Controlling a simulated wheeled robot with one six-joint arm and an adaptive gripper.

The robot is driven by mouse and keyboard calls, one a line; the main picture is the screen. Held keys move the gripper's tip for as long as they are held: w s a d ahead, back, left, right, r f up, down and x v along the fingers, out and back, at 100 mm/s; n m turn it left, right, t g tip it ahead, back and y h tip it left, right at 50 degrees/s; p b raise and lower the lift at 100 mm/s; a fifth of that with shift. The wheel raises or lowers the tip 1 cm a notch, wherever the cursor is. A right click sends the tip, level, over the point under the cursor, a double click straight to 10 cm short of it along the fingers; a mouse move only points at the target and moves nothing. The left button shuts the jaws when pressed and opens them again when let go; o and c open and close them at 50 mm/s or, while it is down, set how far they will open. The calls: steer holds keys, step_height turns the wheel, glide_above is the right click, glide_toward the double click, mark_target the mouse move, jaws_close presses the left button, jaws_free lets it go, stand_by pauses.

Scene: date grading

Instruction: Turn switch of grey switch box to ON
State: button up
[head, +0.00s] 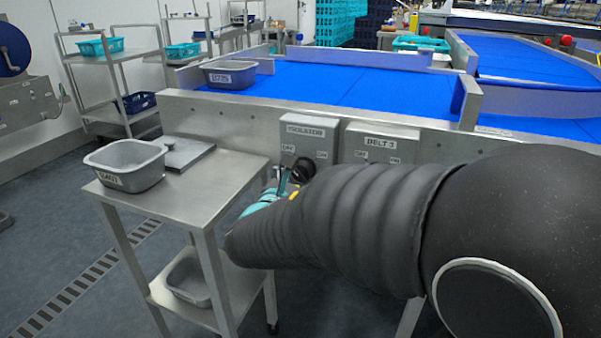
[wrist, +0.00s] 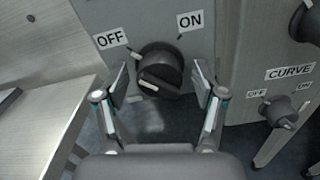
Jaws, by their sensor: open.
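The grey switch box (head: 309,138), labelled ISOLATOR in the head view, is mounted on the metal side of the blue conveyor. In the wrist view its face (wrist: 150,18) carries an OFF label on the left and an ON label on the right. Its black rotary switch (wrist: 160,68) sits below and between them. A white mark shows at the knob's lower left; I cannot tell surely which label it is set to. My gripper (wrist: 159,76) is open, one finger on each side of the knob, with visible gaps. In the head view my arm hides most of the gripper.
A second box labelled BELT 3 (head: 380,143) is close on the right. A CURVE switch (wrist: 280,110) is at the right in the wrist view. A steel trolley (head: 215,185) with a grey tub (head: 125,165) stands at the left of my gripper.

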steer(key=shift+c, duration=0.3)
steer(key=c, duration=1.1)
